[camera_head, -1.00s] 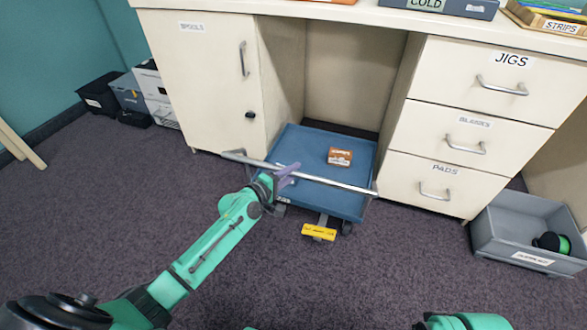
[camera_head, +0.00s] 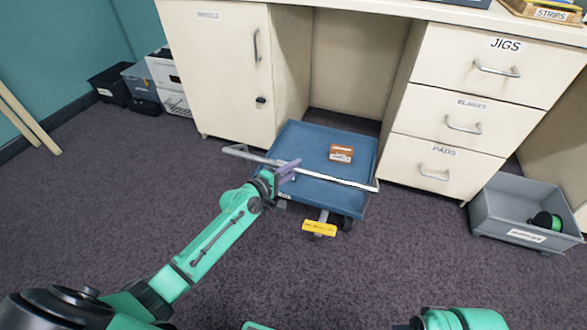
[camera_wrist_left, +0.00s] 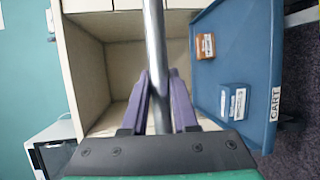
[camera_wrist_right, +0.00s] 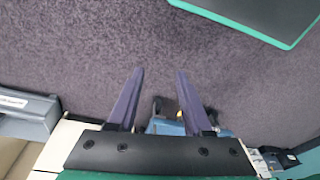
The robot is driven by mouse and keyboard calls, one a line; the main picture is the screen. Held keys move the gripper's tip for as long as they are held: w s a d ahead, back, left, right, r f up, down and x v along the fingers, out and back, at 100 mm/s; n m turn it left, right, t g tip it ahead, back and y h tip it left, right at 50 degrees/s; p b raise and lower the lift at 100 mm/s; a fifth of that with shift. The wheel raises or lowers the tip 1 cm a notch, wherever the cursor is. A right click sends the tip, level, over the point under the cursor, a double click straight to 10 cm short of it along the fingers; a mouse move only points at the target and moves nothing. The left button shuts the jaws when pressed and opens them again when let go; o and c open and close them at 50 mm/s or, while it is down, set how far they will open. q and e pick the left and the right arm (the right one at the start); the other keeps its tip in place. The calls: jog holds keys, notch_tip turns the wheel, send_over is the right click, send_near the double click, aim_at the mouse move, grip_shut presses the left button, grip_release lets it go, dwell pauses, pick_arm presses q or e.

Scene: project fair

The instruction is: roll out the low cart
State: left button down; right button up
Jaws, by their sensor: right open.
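The low blue cart (camera_head: 315,145) stands partly out of the knee space under the desk, with its silver push bar (camera_head: 330,179) across the front. An orange-brown box (camera_head: 341,153) lies on its deck. A second, blue box (camera_wrist_left: 232,101) shows on the deck in the left wrist view. A yellow pedal tag (camera_head: 319,228) sits low at the cart's front. My left gripper (camera_head: 288,170) is shut around the bar (camera_wrist_left: 155,60), its purple fingers on either side. My right gripper (camera_wrist_right: 154,72) is open and empty above the carpet; the head view shows only part of that arm.
A grey bin (camera_head: 482,215) with a green spool stands on the floor at the right, beside the drawers (camera_head: 448,125). The cupboard (camera_head: 222,80) flanks the cart at left. Small bins (camera_head: 108,86) stand at the far left. The carpet in front is open.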

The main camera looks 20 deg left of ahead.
pick_arm(q)
jog(key=c, duration=0.7)
grip_release()
jog(key=shift+s+a, duration=0.2)
jog(key=shift+s, duration=0.1)
jog(key=v, duration=1.4)
jog(key=shift+p, duration=0.4)
pick_arm(e)
jog(key=shift+w+f, duration=0.15)
jog(key=shift+f, duration=0.35)
jog(key=shift+w+f, duration=0.15)
jog(key=shift+f, duration=0.35)
